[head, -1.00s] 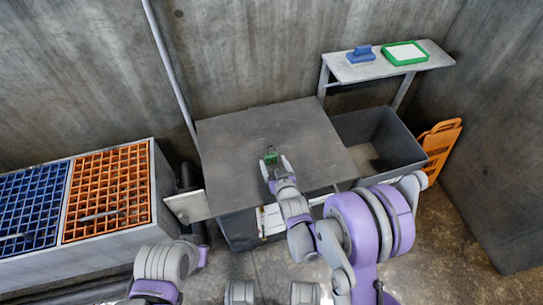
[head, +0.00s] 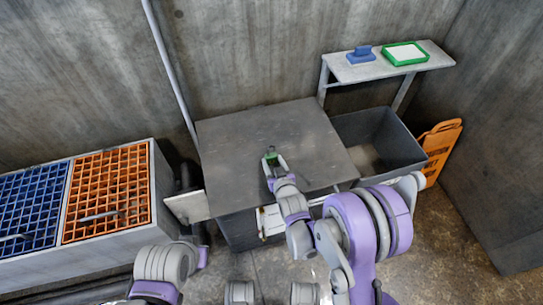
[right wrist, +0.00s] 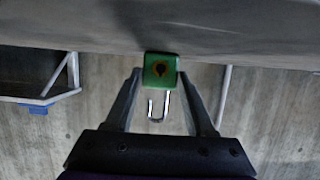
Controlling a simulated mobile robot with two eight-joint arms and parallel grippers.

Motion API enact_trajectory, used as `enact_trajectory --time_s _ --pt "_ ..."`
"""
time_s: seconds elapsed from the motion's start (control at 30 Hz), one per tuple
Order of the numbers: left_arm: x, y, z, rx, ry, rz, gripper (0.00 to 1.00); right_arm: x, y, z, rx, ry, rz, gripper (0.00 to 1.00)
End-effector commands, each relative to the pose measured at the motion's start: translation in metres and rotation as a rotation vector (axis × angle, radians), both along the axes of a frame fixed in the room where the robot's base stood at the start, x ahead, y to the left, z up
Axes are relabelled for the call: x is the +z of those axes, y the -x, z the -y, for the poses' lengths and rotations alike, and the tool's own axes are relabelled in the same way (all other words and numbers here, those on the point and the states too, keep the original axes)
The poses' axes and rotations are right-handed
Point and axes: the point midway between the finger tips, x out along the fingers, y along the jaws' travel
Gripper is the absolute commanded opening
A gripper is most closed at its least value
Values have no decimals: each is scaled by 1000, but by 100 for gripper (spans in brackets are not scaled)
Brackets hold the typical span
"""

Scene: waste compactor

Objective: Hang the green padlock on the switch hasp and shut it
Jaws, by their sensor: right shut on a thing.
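The green padlock (head: 271,156) is between the fingertips of my right gripper (head: 273,161), over the flat grey top. In the right wrist view the padlock (right wrist: 160,69) shows its green face with a dark keyhole mark, held by my right gripper (right wrist: 160,73). Its metal shackle (right wrist: 159,108) points down in that picture and looks open, with one short free leg. I cannot make out the switch hasp in either view. Part of my left arm shows at the lower left of the head view, but its gripper does not.
The grey top (head: 230,140) is otherwise bare. A dark open bin (head: 400,165) stands to its right. A shelf (head: 362,74) holds a blue object (head: 361,54) and a green-rimmed tray (head: 388,54). Blue (head: 28,215) and orange (head: 95,165) grates are left.

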Motion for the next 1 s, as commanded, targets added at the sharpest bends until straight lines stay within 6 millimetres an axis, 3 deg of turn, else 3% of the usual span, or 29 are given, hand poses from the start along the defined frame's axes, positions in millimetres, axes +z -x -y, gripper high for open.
enact_trajectory --time_s 1.0 --pt "32 5 0 0 0 8 0 49 0 0 0 0 1 10"
